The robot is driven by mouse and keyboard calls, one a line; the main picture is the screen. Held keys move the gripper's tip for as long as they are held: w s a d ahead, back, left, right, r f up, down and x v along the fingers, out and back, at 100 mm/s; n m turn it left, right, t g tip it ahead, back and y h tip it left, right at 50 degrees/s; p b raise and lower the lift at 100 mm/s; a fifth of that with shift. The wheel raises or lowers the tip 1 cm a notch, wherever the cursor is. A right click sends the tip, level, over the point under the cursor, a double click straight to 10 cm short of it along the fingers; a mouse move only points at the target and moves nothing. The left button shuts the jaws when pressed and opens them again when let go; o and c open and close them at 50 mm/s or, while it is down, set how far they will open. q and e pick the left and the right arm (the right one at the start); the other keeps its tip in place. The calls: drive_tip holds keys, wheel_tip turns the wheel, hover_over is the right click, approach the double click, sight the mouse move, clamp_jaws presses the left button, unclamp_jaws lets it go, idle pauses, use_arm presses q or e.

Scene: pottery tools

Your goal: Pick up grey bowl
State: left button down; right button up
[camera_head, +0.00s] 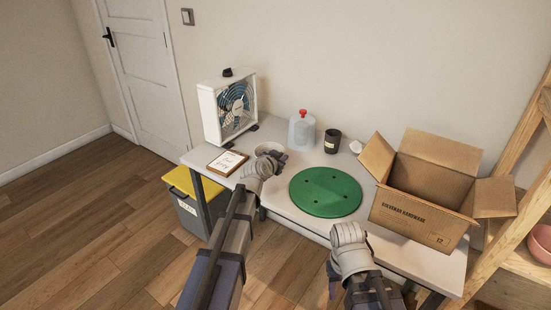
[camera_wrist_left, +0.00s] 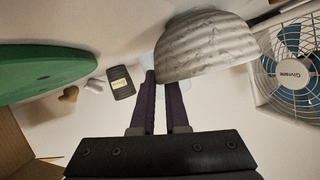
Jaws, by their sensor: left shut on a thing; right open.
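The grey bowl (camera_wrist_left: 205,48) has a streaked surface and fills the upper middle of the left wrist view, where the picture is turned over. My left gripper (camera_wrist_left: 158,82) is shut on the bowl's edge, with the fingertips at its lower left side. In the head view my left gripper (camera_head: 272,158) is over the left part of the table and hides much of the bowl (camera_head: 271,147). I cannot tell whether the bowl touches the table. My right gripper (camera_head: 347,233) is open, near the table's front edge; its fingertips are hard to make out.
A green round board (camera_head: 325,192) lies mid-table. An open cardboard box (camera_head: 417,213) stands at the right. A fan (camera_head: 229,108), a clear jug (camera_head: 302,132) and a dark cup (camera_head: 332,141) stand behind. A yellow-lidded bin (camera_head: 190,212) is below.

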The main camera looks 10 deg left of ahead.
use_arm(q)
drive_tip(key=shift+r, duration=0.1)
wheel_tip(320, 180, up, 10)
drive_tip(key=p, duration=1)
